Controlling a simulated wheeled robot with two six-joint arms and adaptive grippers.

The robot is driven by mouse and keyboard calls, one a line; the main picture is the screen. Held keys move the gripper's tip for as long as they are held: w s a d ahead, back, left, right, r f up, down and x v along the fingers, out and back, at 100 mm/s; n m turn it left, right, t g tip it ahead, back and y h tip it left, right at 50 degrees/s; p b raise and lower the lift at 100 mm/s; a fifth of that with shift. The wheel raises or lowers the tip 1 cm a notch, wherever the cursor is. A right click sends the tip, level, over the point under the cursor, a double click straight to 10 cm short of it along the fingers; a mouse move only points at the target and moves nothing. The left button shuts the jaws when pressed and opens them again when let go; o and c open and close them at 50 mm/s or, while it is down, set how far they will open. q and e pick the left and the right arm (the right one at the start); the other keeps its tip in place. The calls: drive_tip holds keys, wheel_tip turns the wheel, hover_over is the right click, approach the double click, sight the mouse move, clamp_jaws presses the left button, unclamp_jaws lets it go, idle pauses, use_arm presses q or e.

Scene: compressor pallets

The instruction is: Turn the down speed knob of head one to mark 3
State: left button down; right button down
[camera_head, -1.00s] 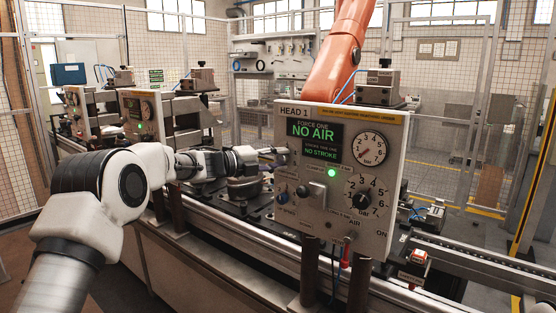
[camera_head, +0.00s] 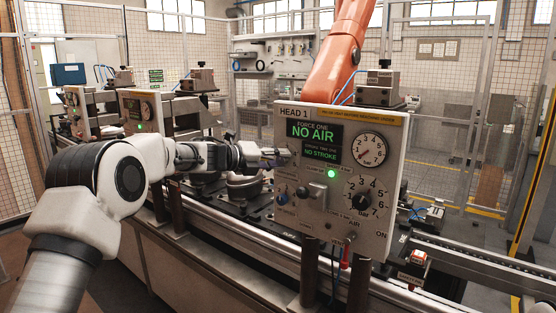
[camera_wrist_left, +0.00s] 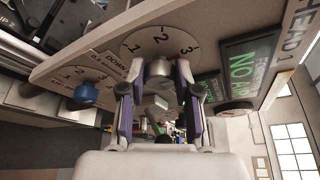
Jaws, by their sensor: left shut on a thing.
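The down speed knob (camera_wrist_left: 159,74) of head one is a silver cylinder on a round dial (camera_wrist_left: 160,42) marked 1, 2 and 3 in the left wrist view. My left gripper (camera_wrist_left: 159,67) is shut on it, one finger on each side. I cannot make out the knob's pointer. In the head view, my left gripper (camera_head: 283,158) reaches the left edge of the head one panel (camera_head: 320,222) and hides the knob. My right gripper is not in view.
A blue knob (camera_wrist_left: 85,93) with its own numbered dial sits close beside the gripper; it also shows in the head view (camera_head: 282,198). The panel has a NO AIR display (camera_head: 314,131), a gauge (camera_head: 370,149), a larger bar dial (camera_head: 364,199) and a red-handled lever (camera_head: 346,254).

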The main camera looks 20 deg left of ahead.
use_arm(q)
drive_tip(key=shift+f, duration=0.1)
drive_tip(key=c, duration=0.8)
unclamp_jaws()
drive_tip(key=v, duration=1.2)
drive_tip(key=shift+w, duration=0.1)
